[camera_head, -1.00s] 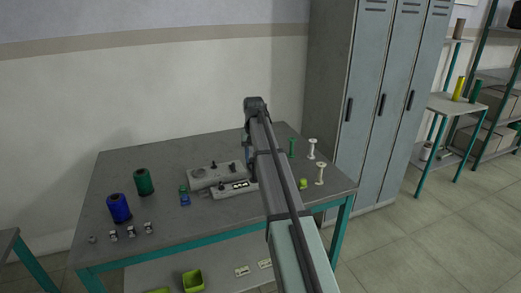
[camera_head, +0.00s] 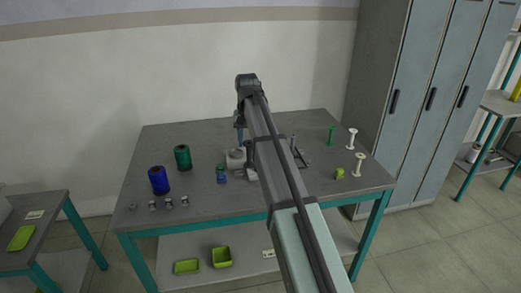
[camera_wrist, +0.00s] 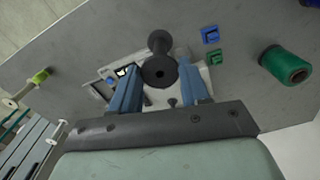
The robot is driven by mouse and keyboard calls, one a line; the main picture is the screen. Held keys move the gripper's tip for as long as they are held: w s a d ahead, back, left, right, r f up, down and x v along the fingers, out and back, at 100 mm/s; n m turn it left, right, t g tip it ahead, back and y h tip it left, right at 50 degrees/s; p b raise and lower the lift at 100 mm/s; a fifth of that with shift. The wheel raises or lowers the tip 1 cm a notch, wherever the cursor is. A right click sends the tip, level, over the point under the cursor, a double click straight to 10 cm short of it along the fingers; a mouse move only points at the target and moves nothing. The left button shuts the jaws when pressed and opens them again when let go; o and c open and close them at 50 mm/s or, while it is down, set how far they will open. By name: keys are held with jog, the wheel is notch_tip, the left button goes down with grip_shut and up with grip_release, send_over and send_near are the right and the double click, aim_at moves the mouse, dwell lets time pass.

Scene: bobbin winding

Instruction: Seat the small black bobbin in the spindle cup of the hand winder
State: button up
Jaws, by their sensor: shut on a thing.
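The small black bobbin (camera_wrist: 158,41) shows in the wrist view as a dark spool, its near flange facing the camera. My gripper (camera_wrist: 158,73) is shut on it, one blue finger on each side. In the head view my gripper (camera_head: 240,134) points down above the grey hand winder (camera_head: 236,159), and the bobbin cannot be made out there. The winder is mostly hidden behind my arm; in the wrist view its grey body (camera_wrist: 106,73) lies beneath the fingers. I cannot see the spindle cup clearly, nor tell whether the bobbin touches the winder.
Left of the winder stand a blue spool (camera_head: 158,180), a green spool (camera_head: 183,158) and several small metal pieces (camera_head: 169,203). Small blue and green pieces (camera_head: 221,175) sit close to the winder. White spools (camera_head: 359,165) stand at the right. The table's (camera_head: 250,204) front is mostly clear.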

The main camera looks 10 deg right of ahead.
jog(key=w+a+n, duration=0.3)
jog(key=w, duration=1.5)
jog(key=shift+s+d+f, duration=0.1)
jog(key=shift+s+f, duration=0.05)
jog(key=shift+f, duration=1.8)
jog(key=shift+f, duration=0.95)
jog(key=o, duration=0.9)
jog(key=shift+r, duration=3.5)
